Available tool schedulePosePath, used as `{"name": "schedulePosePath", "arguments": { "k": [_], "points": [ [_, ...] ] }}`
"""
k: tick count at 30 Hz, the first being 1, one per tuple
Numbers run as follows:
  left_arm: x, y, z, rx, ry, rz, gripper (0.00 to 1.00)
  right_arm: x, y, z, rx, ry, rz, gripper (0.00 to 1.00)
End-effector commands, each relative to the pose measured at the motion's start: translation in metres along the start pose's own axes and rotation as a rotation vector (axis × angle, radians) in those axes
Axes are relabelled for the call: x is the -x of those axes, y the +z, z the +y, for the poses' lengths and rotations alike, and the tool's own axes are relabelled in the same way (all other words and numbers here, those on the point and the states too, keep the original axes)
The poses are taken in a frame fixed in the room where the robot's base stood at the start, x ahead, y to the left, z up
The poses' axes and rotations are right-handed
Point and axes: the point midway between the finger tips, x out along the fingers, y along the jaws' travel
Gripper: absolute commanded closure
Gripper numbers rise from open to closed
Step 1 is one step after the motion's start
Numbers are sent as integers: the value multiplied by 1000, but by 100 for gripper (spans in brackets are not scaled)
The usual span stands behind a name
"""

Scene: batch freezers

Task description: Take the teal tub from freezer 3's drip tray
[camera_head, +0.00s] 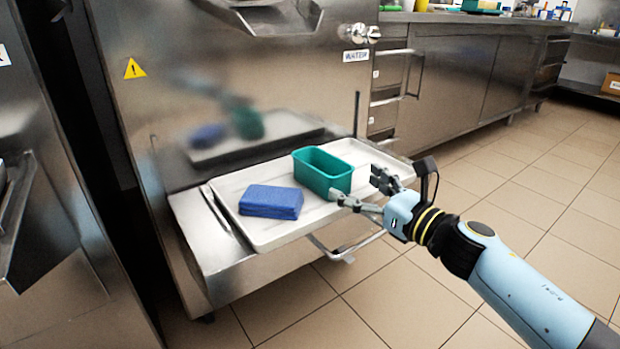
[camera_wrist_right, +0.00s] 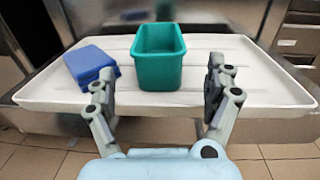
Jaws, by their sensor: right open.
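The teal tub (camera_head: 322,172) is an open, empty-looking rectangular container standing upright on the white drip tray (camera_head: 265,238) of the steel freezer. My right gripper (camera_head: 357,191) is open just in front of the tub, to its right in the head view. In the right wrist view the tub (camera_wrist_right: 159,58) stands beyond and between the two spread fingers (camera_wrist_right: 157,98), apart from both. The tray's front rim (camera_wrist_right: 160,106) also shows there. My left gripper is not in view.
A folded blue cloth (camera_head: 271,201) lies on the tray beside the tub; it also shows in the right wrist view (camera_wrist_right: 91,65). The freezer front (camera_head: 230,90) rises behind the tray. A steel counter (camera_head: 450,70) stands at the right. The tiled floor (camera_head: 540,190) there is clear.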

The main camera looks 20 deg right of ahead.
Motion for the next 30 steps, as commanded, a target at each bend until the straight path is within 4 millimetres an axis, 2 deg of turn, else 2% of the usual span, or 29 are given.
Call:
{"name": "schedulePosePath", "arguments": {
  "k": [7,12,15,24,30],
  "points": [
    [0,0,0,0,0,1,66,-24,1,1,-3,0,0,13],
    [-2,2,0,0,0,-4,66,-51,6,3,-3,0,0,13],
    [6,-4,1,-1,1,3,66,-63,4,3,-3,0,2,13],
    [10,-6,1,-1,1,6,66,-68,4,3,-2,0,3,13],
    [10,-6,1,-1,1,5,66,-68,4,3,-2,0,3,40]
  ]
}}
